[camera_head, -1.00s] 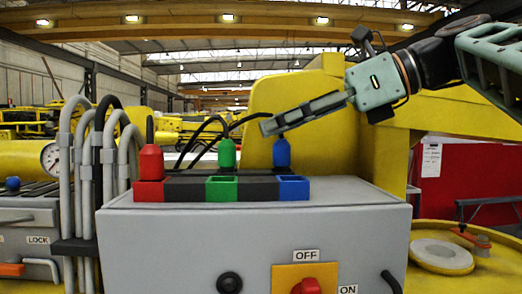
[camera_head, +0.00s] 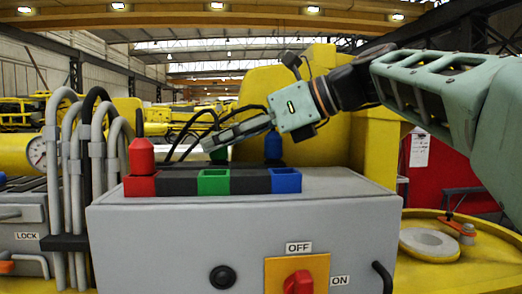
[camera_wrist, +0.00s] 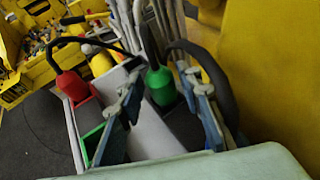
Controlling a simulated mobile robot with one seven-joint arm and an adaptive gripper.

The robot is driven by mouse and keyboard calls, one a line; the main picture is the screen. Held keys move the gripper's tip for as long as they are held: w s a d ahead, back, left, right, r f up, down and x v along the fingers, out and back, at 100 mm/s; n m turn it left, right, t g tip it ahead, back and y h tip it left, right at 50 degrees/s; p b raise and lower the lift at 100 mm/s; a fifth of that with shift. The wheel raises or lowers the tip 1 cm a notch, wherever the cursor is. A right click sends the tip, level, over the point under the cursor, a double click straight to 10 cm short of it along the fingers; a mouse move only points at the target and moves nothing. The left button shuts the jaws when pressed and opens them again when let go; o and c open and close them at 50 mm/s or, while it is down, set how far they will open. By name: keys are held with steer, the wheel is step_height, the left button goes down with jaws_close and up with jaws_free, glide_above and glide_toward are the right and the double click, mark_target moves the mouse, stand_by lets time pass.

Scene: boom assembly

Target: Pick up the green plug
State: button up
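The green plug (camera_wrist: 161,85) hangs on a dark cable and shows clearly in the wrist view, between the two fingers of my open gripper (camera_wrist: 163,77). I see no finger closed on it. In the head view my gripper (camera_head: 209,144) reaches in from the right, angled down to the left, and covers most of the green plug; only a little green (camera_head: 219,155) shows below the fingers. The green socket (camera_head: 214,182) is below it on the grey box.
The red plug (camera_head: 141,157) stands above the red socket (camera_head: 140,186) on the left. The blue plug (camera_head: 273,146) is behind the blue socket (camera_head: 286,180), close under my gripper. Grey pipes (camera_head: 75,165) rise at the left; a yellow structure (camera_head: 345,135) stands behind.

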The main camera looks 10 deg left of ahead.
steer(key=shift+w+a+f, duration=0.15)
steer(key=shift+a+f, duration=0.1)
steer(key=shift+a, duration=0.4)
jaws_close()
steer(key=shift+r, duration=0.15)
steer(key=shift+r, duration=0.5)
step_height(320, 180, up, 2)
steer(key=shift+r, duration=0.1)
steer(key=d+r+p, duration=0.2)
steer(key=d+r, duration=0.7)
steer(key=d, duration=0.5)
steer(key=shift+s+r, duration=0.2)
steer(key=shift+r, duration=0.1)
